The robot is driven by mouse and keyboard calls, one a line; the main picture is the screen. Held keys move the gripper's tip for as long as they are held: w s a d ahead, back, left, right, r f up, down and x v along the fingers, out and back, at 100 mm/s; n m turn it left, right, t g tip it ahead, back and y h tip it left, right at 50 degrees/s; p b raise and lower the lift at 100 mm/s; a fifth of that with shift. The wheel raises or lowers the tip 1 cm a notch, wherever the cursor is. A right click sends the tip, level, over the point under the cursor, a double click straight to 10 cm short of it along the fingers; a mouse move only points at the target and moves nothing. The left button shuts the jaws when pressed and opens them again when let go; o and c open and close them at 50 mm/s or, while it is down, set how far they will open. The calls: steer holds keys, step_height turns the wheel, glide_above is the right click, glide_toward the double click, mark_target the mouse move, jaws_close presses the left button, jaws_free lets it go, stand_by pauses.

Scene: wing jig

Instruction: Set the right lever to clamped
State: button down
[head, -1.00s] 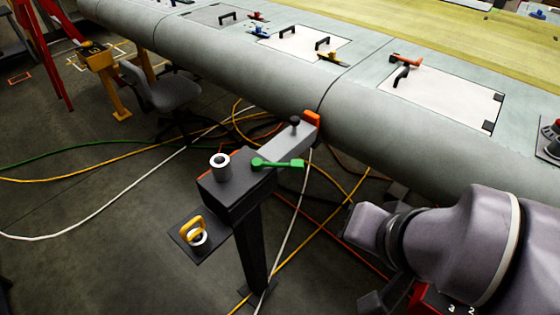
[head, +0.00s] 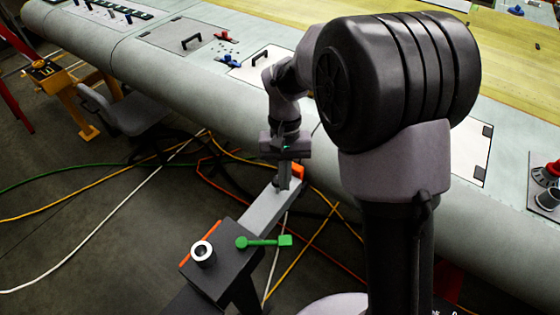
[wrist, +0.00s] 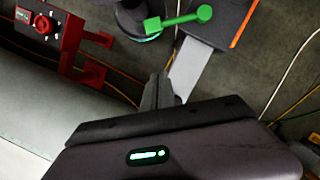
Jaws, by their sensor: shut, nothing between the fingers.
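A green lever (head: 263,241) is on the dark clamp stand (head: 230,262), lying across the side of its grey bar (head: 268,212). It has a round end at left and a square end at right. It also shows in the wrist view (wrist: 180,20), at the top. No other lever shows on this stand. My gripper (head: 284,184) is shut and empty, pointing down over the far part of the bar, beside the orange tip (head: 298,170). It is apart from the green lever. In the wrist view my fingers (wrist: 160,88) are close together beside the bar. The bar's black knob is hidden.
The wing (head: 190,95) runs behind the stand, with hatch panels and handles on top. My arm covers its middle. A red box with a dial (wrist: 43,27) is at the wrist view's upper left. Cables lie on the floor (head: 90,220).

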mark_target(266, 243)
steer(key=s+f+b, duration=0.4)
steer(key=s+f, duration=0.3)
steer(key=f, duration=0.3)
stand_by(0.3)
steer(key=shift+s, duration=0.1)
